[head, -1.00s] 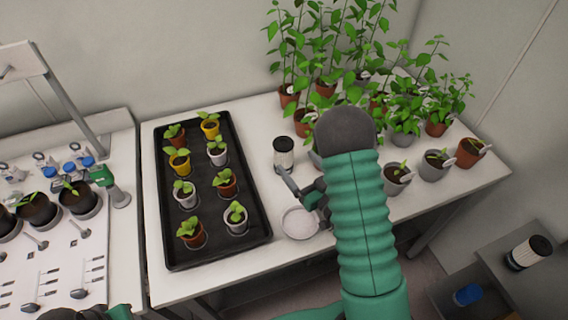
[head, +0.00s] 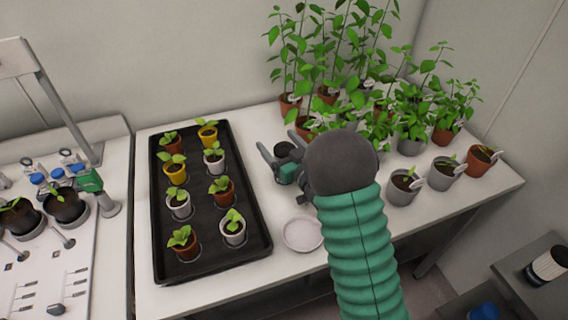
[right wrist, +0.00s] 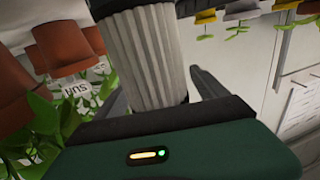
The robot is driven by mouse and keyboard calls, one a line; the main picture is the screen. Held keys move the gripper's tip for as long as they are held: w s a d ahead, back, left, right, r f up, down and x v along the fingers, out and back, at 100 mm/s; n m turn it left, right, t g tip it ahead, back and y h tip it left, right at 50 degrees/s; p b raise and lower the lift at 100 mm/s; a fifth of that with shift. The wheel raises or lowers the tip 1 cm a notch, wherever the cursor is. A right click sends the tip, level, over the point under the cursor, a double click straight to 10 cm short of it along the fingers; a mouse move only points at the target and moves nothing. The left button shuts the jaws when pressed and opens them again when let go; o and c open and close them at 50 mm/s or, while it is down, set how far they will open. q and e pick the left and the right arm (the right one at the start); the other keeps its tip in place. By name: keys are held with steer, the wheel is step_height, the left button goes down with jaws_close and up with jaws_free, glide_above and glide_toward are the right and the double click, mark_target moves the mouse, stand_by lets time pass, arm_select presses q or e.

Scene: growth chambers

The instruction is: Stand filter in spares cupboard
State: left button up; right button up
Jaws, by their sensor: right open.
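The filter, a pale pleated cylinder with a dark cap, stands on the white table between the black tray and the plants. In the head view its dark top (head: 285,149) shows, partly hidden by my right gripper (head: 281,146). In the right wrist view the filter's pleated side (right wrist: 150,55) fills the space between the two fingers of my right gripper (right wrist: 146,85). The jaws are open, one finger on each side of it. The grey cupboard (head: 505,270) is at the lower right, partly cut off. My left gripper is out of view.
A black tray (head: 262,247) of seedlings lies left of the filter. A white round dish (head: 302,233) is in front. Potted plants (head: 405,184) crowd the table behind and right. Another pleated filter (head: 549,264) and a blue object (head: 484,312) are at the cupboard.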

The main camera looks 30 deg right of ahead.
steer(key=shift+s, duration=0.1)
jaws_close()
stand_by(0.4)
